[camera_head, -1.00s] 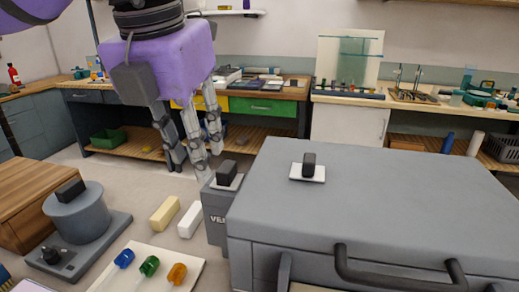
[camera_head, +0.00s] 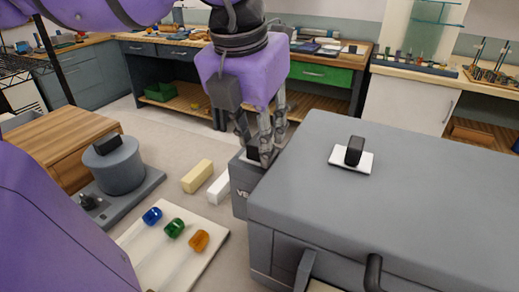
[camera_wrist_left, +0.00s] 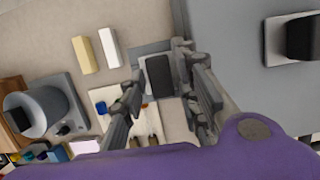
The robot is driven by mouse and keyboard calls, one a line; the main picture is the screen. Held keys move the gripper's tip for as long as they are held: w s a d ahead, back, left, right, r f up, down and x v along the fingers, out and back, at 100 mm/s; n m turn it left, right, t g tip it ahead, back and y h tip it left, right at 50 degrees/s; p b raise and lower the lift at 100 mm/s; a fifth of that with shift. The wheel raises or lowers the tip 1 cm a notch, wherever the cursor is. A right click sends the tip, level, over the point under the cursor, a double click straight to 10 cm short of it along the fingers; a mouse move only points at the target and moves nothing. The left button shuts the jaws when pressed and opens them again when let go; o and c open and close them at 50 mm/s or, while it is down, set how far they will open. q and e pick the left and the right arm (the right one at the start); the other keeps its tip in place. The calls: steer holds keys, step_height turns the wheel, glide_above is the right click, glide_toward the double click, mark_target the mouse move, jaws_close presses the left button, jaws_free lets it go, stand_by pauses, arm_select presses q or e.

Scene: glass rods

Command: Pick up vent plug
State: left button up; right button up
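The vent plug, a small black block (camera_head: 253,153), sits on top of the grey vent box (camera_head: 241,195) at the left side of the large grey case. My left gripper (camera_head: 262,150) points down over it, and its fingers partly hide it in the head view. In the left wrist view the plug (camera_wrist_left: 159,76) shows between the fingertips of my left gripper (camera_wrist_left: 160,70). The fingers stand apart, one on each side, with a gap visible on the left; contact on the right is hard to tell. My right gripper is not in view.
The grey case (camera_head: 420,200) stands close on the right, with a black-handled white plate (camera_head: 340,158) on its lid. A cream block (camera_head: 197,176) and a white block (camera_head: 219,188) lie left of the vent box. A grey cylinder (camera_head: 115,165) stands further left.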

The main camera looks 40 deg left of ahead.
arm_select(q)
steer(key=shift+c, duration=0.5)
jaws_close()
